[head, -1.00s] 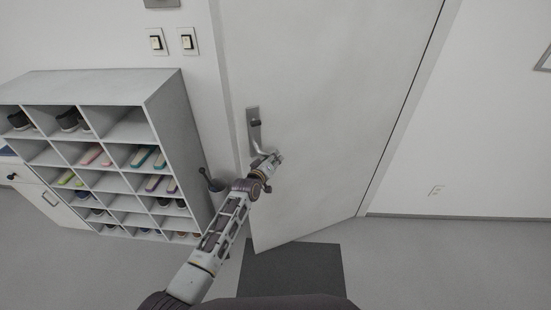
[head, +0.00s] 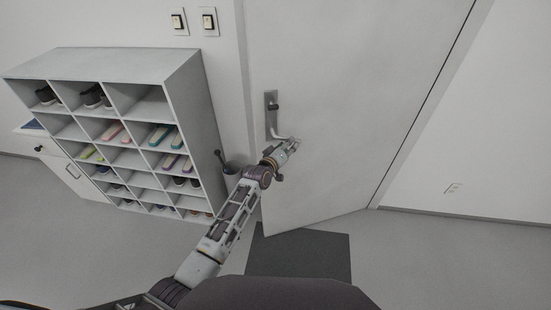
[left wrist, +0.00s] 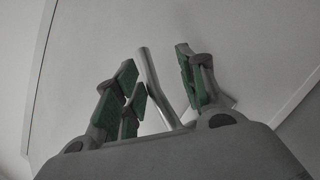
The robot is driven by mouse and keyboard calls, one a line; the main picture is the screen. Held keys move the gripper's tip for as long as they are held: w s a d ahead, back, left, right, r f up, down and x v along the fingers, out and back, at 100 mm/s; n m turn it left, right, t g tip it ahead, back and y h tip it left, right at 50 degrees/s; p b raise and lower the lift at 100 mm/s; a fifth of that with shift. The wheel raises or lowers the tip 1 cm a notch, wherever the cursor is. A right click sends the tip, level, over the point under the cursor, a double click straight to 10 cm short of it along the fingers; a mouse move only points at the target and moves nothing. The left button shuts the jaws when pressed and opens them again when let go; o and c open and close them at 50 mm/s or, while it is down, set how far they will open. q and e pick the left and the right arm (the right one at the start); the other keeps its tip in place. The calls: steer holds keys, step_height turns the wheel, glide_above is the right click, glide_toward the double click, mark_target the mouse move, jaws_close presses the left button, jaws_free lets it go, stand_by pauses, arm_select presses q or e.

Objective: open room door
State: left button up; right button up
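The grey room door (head: 340,90) has a metal handle plate (head: 271,112) near its left edge, with a lever (head: 283,138) at the plate's lower end. My left gripper (head: 294,143) is at the lever, in front of the door. In the left wrist view, the lever (left wrist: 152,80) runs between the green-padded fingers of the gripper (left wrist: 165,85). The fingers are spread apart. The lever lies close to the left-hand fingers, with a clear gap to the right-hand one; whether it touches is unclear. My right gripper is out of view.
A grey shoe rack (head: 185,85) with shoes stands left of the door. A small dark object (head: 230,167) shows between rack and door. A dark mat (head: 300,257) lies at the door's foot. Light switches (head: 178,21) are above the rack. Floor at right is clear.

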arm_select(q)
steer(key=v, duration=0.9)
steer(key=shift+a, duration=0.25)
steer(key=shift+s+f, duration=0.1)
